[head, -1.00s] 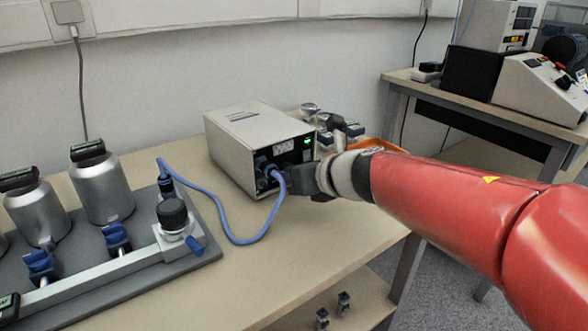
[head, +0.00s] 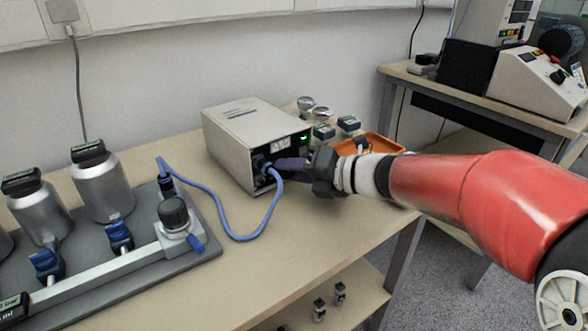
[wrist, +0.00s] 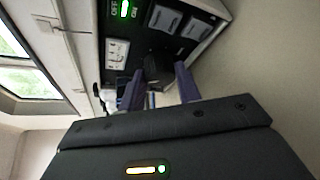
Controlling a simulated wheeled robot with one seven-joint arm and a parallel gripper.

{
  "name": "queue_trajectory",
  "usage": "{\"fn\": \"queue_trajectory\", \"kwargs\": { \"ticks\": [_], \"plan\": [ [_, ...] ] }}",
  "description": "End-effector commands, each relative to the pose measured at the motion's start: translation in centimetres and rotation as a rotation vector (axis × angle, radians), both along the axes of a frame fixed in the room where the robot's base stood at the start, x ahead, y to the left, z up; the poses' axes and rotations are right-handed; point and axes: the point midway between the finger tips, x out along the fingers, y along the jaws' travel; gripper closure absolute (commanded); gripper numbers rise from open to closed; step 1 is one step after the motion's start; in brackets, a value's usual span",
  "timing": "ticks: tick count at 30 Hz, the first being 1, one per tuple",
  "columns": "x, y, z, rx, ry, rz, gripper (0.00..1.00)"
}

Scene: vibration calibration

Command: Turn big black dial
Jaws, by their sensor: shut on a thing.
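A beige box (head: 245,130) with a black front panel stands on the table in the head view. My gripper (head: 288,165) reaches in from the right, its fingers at that panel. In the wrist view, the big black dial (wrist: 158,68) sticks out of the panel between the two purple fingers of my gripper (wrist: 160,78). The fingers are shut on the dial from both sides. In the head view the dial is hidden behind the fingers. A green-lit switch (wrist: 125,9) and a white-faced meter (wrist: 117,53) show on the panel.
A blue cable (head: 235,238) runs from the box front to a rail fixture with a black knob (head: 173,211) at left. Metal canisters (head: 102,185) stand behind it. An orange tray (head: 375,143) and small parts lie right of the box. The table front is clear.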

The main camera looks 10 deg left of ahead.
Motion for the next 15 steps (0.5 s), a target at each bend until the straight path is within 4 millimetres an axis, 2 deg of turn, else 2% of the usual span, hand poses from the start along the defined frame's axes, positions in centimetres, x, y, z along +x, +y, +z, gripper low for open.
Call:
{"fn": "queue_trajectory", "kwargs": {
  "ticks": [15],
  "plan": [
    [-0.08, 0.0, -0.35, 0.067, 0.096, 0.003, 0.9]
  ]
}}
